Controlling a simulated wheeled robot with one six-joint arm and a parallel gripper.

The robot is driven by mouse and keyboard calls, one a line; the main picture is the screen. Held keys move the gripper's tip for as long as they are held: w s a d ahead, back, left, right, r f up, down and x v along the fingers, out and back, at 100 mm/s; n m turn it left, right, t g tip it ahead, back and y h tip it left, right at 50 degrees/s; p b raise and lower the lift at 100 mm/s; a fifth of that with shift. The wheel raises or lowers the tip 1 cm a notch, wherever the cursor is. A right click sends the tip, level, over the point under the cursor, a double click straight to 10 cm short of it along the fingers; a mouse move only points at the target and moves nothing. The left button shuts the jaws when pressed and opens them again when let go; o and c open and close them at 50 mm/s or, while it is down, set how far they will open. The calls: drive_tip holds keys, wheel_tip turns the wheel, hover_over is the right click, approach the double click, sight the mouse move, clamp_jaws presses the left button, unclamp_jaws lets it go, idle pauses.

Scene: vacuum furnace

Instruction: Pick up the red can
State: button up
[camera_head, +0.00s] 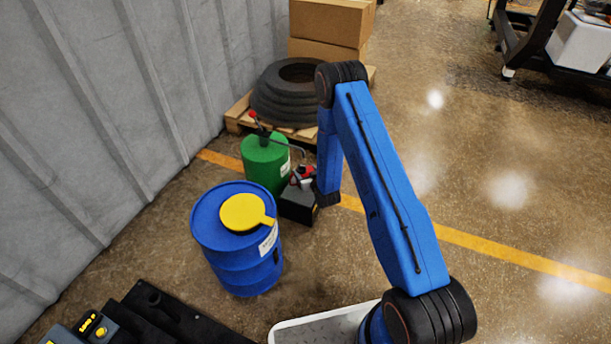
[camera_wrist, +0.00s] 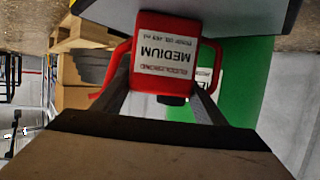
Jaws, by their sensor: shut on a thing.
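The red can (camera_wrist: 166,52) shows close up in the wrist view, upside down in the picture, with a white label reading MEDIUM and a dark cap. My gripper (camera_wrist: 160,92) is shut on it, with a grey finger on each side. Red curved pieces show beside the can; I cannot tell whether they belong to it. In the head view the can (camera_head: 303,172) is small, partly hidden by my blue arm, at the dark box (camera_head: 297,205). The can is at the box's grey top; I cannot tell whether they touch.
A green drum (camera_head: 262,160) with a red-tipped pump stands just left of the dark box. A blue barrel (camera_head: 236,255) with a yellow lid is nearer. Tyres (camera_head: 285,95) and cardboard boxes (camera_head: 325,20) sit on a pallet behind. The floor to the right is open.

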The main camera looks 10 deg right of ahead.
sight(306, 170)
drive_tip(key=shift+s+d+r, duration=0.15)
drive_tip(key=shift+d+r, duration=0.05)
drive_tip(key=shift+r, duration=0.3)
wheel_tip(306, 170, up, 6)
drive_tip(key=shift+r, duration=0.2)
drive_tip(key=s+d, duration=1.1)
drive_tip(key=d, duration=0.4)
drive_tip(key=shift+s+d+f, duration=0.2)
drive_tip(key=shift+s+d, duration=0.05)
drive_tip(key=shift+d, duration=0.15)
drive_tip(key=shift+a, duration=0.1)
